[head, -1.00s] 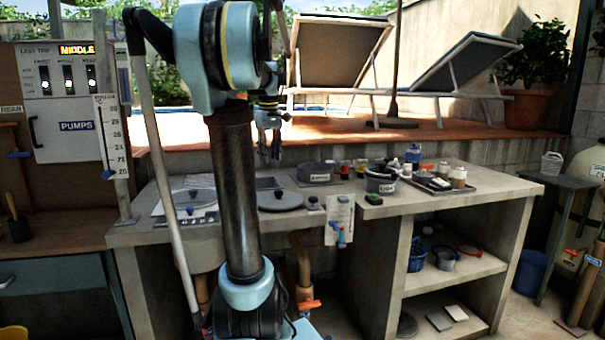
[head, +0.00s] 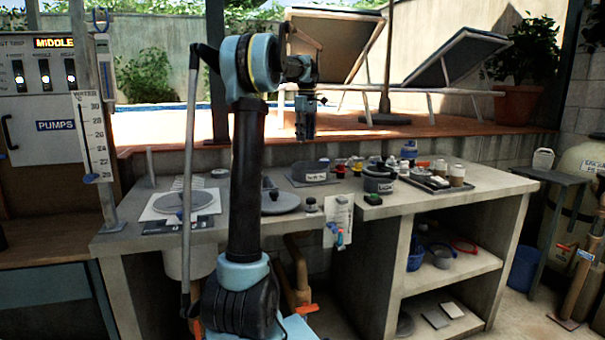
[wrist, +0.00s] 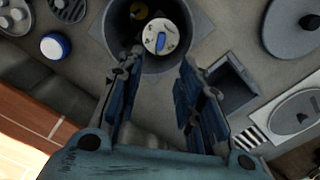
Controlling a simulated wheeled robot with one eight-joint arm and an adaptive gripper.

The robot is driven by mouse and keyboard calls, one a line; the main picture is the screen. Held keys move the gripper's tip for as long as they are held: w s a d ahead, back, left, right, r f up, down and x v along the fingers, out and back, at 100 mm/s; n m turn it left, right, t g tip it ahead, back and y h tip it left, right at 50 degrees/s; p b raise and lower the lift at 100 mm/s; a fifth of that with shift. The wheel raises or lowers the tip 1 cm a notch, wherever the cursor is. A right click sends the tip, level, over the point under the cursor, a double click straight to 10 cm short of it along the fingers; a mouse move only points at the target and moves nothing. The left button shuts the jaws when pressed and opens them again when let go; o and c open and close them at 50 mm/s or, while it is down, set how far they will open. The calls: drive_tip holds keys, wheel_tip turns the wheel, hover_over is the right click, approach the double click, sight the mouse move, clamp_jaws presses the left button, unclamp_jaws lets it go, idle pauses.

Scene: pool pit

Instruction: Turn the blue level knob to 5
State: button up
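In the wrist view a white round dial (wrist: 157,44) with a blue bar across it sits inside a dark round opening; its markings are too small to read. I cannot tell for sure that it is the level knob. My gripper (wrist: 155,85) is open and empty, its two fingers apart below the dial in the picture and not touching it. In the head view my gripper (head: 305,135) hangs above the back of the counter, fingers down. The dial cannot be made out in the head view.
The concrete counter (head: 130,240) holds grey lids, a dark grey pot (head: 379,183), several bottles and a tray (head: 437,184). A blue-and-white cap (wrist: 55,46) lies beside the opening in the wrist view. A ruler post (head: 92,135) stands at the counter's left end.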

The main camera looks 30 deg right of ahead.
wheel_tip(320, 180, down, 16)
drive_tip(key=shift+a+r, duration=0.15)
idle(0.3)
clamp_jaws()
